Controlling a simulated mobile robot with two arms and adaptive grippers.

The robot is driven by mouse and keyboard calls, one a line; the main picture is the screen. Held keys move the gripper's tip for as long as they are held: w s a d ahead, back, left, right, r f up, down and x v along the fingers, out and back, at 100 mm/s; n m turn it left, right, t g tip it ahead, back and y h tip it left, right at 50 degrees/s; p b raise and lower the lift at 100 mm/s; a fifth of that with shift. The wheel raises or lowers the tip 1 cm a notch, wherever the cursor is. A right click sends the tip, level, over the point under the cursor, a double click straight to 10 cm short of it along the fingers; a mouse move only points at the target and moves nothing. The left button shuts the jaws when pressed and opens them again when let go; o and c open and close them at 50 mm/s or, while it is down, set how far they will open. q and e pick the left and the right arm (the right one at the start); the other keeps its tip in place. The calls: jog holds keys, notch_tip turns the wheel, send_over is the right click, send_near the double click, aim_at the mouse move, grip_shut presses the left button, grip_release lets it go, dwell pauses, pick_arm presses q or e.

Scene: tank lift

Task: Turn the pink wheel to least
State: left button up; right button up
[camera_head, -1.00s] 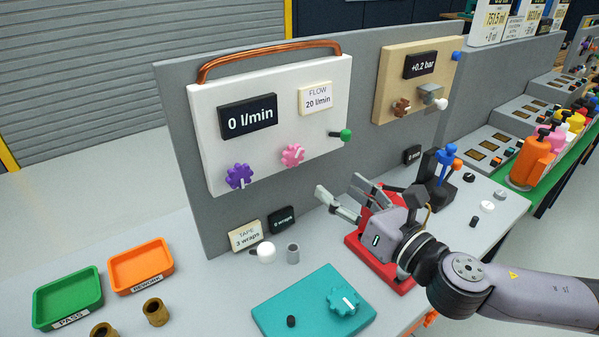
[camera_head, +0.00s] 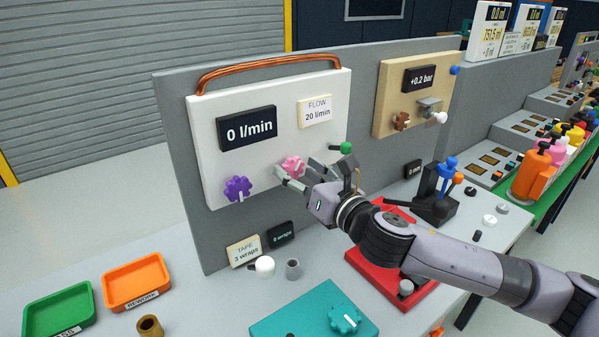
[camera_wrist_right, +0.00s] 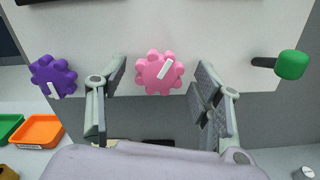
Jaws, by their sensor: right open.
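The pink wheel (camera_head: 293,165) is a lobed knob with a white pointer mark, on the white panel (camera_head: 205,135). In the right wrist view the pink wheel (camera_wrist_right: 158,72) lies between my open fingers, its white mark tilted to the upper right. My right gripper (camera_head: 303,172) is in front of the wheel and partly covers it in the head view. The fingers (camera_wrist_right: 160,92) stand apart on either side, with gaps to the wheel; how far off in depth is hard to tell. My left gripper is not in view.
A purple wheel (camera_head: 237,188) is left of the pink one, and a green-knobbed lever (camera_head: 346,148) is close on the right. Displays read 0 l/min (camera_head: 247,128) and FLOW 20 l/min (camera_head: 315,111). The teal box (camera_head: 290,324) and red base (camera_head: 368,268) are below.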

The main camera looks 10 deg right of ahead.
jog(key=c, duration=1.2)
jog(key=shift+o, duration=0.2)
